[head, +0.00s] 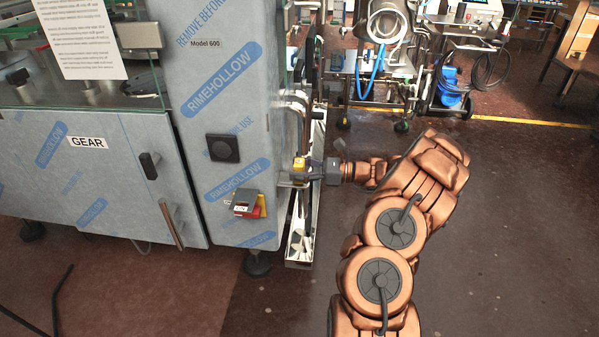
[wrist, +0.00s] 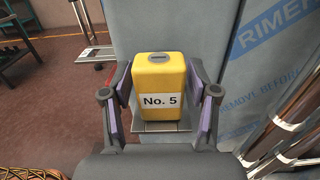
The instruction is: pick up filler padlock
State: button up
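The filler padlock is a yellow block with a white "No. 5" label and a dark keyhole on top. It sits in the middle of the wrist view (wrist: 160,75), in front of the wrapped cabinet and above a small metal plate (wrist: 160,126). In the head view the padlock (head: 299,164) is small, at the cabinet's right edge. My gripper (wrist: 160,88) is open around it, one purple-padded finger on each side, with what look like narrow gaps. My gripper also shows in the head view (head: 310,171). The padlock's shackle is hidden.
Shiny metal rails (head: 299,240) stand just below the padlock. Open floor (head: 500,220) lies to the right.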

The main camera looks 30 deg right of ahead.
grip_shut()
dwell(0.3)
